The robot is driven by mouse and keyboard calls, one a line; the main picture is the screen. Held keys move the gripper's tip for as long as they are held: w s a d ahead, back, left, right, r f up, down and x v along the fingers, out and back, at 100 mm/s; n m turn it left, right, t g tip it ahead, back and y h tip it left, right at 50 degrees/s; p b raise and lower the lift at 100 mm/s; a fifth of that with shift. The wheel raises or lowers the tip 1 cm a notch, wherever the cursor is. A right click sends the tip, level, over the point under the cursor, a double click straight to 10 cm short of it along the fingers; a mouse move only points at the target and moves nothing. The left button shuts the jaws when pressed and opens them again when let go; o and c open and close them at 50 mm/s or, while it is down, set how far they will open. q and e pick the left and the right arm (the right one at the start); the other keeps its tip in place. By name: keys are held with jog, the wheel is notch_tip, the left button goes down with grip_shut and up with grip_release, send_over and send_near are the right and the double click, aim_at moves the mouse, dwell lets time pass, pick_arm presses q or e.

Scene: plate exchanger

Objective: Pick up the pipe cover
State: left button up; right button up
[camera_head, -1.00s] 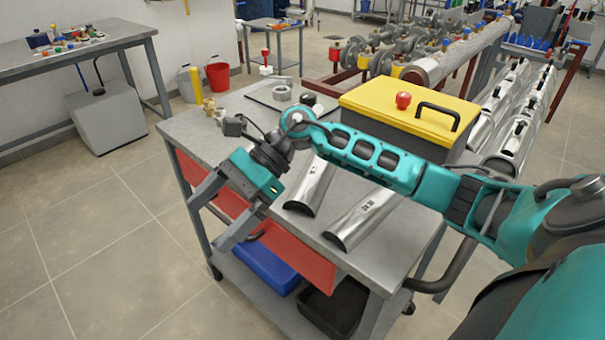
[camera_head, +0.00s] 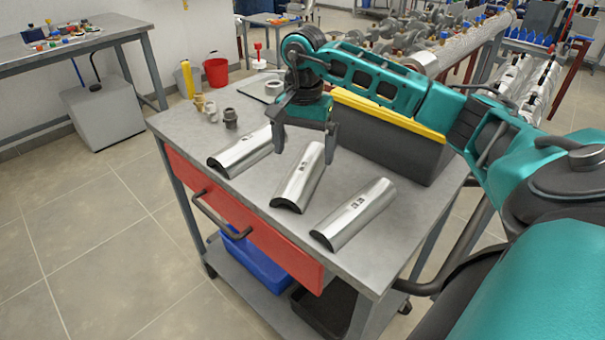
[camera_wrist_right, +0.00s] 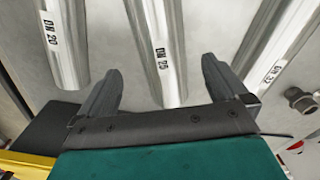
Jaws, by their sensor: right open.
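Three silver half-round pipe covers lie side by side on the grey cart top: a left one (camera_head: 243,151), a middle one (camera_head: 299,178) and a right one (camera_head: 354,213). In the right wrist view, the middle cover (camera_wrist_right: 161,40) is marked DN 25, another cover (camera_wrist_right: 67,42) is marked DN 20, and the third (camera_wrist_right: 283,50) has a label too blurred to read surely. My right gripper (camera_head: 304,152) is open and empty, fingers pointing down above the far end of the middle cover. Its fingers (camera_wrist_right: 160,76) show either side of that cover's line. My left gripper is out of view.
The cart's front has a red drawer (camera_head: 235,222).

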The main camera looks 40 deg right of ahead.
aim_at(303, 166)
notch_tip(303, 166, down, 6)
jog(key=shift+w+r, duration=0.1)
jog(key=shift+r, duration=0.05)
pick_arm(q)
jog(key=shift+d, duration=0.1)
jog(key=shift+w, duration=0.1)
pick_arm(e)
jog(key=c, duration=1.1)
jog(key=shift+r, duration=0.1)
pick_arm(q)
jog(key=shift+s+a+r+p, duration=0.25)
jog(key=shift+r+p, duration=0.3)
jog(key=shift+p, duration=0.35)
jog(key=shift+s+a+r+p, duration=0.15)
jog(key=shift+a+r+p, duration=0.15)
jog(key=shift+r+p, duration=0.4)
pick_arm(e)
jog(key=shift+r, duration=10)
